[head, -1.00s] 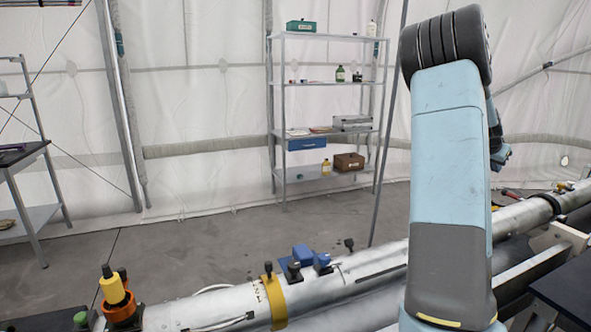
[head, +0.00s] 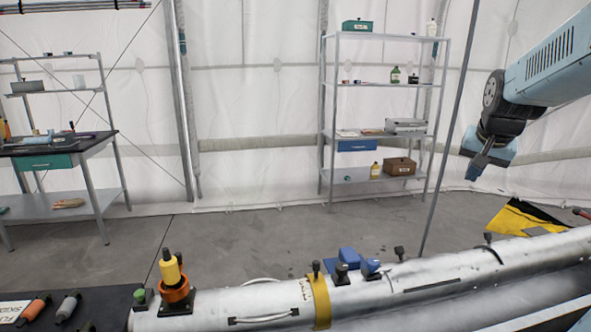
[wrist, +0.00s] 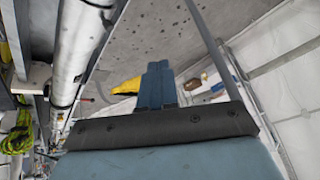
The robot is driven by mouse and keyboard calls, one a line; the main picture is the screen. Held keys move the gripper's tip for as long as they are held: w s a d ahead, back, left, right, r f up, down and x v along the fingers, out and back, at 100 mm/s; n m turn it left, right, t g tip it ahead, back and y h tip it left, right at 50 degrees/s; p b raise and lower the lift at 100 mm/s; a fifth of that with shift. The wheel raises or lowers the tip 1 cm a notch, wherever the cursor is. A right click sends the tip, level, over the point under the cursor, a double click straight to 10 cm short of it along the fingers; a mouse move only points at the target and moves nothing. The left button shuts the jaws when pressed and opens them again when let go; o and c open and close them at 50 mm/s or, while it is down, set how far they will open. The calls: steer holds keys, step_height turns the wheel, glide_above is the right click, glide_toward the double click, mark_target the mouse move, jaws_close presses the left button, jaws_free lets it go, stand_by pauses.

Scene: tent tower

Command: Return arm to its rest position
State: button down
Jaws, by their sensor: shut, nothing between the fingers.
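My gripper (head: 476,170) is at the right of the head view, at the end of my light blue arm. It hangs in the air beyond the silver tube and right of the shelf rack, pointing down. In the wrist view my gripper (wrist: 158,66) shows its two blue fingers side by side. They are shut with nothing between them. The arm is bent, with its upper part running out of the right edge of the head view.
A long silver tube (head: 450,268) with a yellow band, blue fittings and black knobs crosses the front. A metal shelf rack (head: 329,120) and a slanted pole (head: 455,120) stand behind. A workbench (head: 90,150) is at left. A yellow and black item (head: 520,218) lies beyond the tube. The middle floor is clear.

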steer(key=s+a+f+n+y, duration=0.1)
steer(key=s+a+f+n, duration=0.2)
steer(key=s+a, duration=1.4)
steer(key=n, duration=0.3)
steer(key=shift+s+a+n+y, duration=0.2)
steer(key=shift+s+n+y, duration=0.15)
steer(key=shift+n+y, duration=0.05)
